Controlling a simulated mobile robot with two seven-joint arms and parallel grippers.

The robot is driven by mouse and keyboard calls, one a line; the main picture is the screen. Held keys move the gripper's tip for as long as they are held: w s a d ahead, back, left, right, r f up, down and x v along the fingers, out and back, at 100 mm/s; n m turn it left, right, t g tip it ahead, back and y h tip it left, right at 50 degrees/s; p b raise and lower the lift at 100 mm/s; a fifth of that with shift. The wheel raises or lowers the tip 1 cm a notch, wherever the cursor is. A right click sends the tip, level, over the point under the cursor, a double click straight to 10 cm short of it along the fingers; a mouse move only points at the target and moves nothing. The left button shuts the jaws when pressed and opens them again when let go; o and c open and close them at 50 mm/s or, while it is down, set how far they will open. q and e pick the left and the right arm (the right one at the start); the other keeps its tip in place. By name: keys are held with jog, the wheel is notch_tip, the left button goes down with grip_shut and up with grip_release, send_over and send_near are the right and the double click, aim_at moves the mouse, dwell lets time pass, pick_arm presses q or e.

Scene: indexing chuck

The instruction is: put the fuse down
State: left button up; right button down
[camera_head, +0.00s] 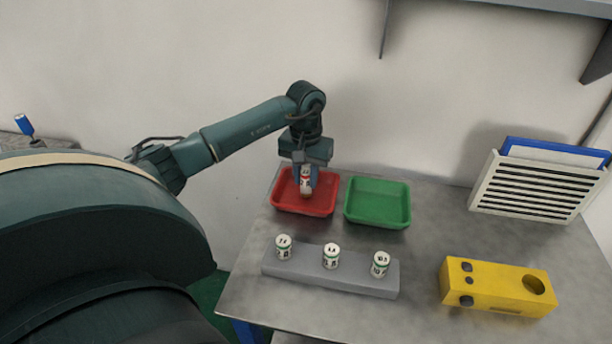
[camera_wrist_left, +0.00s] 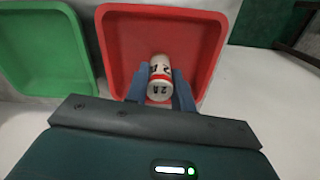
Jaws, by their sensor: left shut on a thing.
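A white fuse (camera_head: 305,181) with a red band and dark markings is between the fingers of my left gripper (camera_head: 304,184), over the red tray (camera_head: 292,207). The left wrist view shows the fuse (camera_wrist_left: 160,78) held between the blue fingers of my left gripper (camera_wrist_left: 160,92), with the red tray (camera_wrist_left: 213,60) behind it. I cannot tell whether the fuse touches the tray floor. My right gripper is in neither view.
A green tray (camera_head: 378,221) stands right of the red one. A grey block (camera_head: 350,283) in front holds three white fuses with green bands. A yellow box (camera_head: 497,287) with knobs and a slatted white rack (camera_head: 534,187) stand at right. Bare table lies between.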

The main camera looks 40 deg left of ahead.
aim_at(305, 172)
pick_arm(q)
jog(key=shift+f, duration=0.25)
jog(key=shift+f, duration=0.1)
jog(key=o, duration=1)
jog(key=shift+r, duration=0.25)
notch_tip(305, 172, up, 12)
jog(key=shift+f+b, duration=0.1)
jog(key=shift+b, duration=0.25)
jog(key=shift+f, duration=0.1)
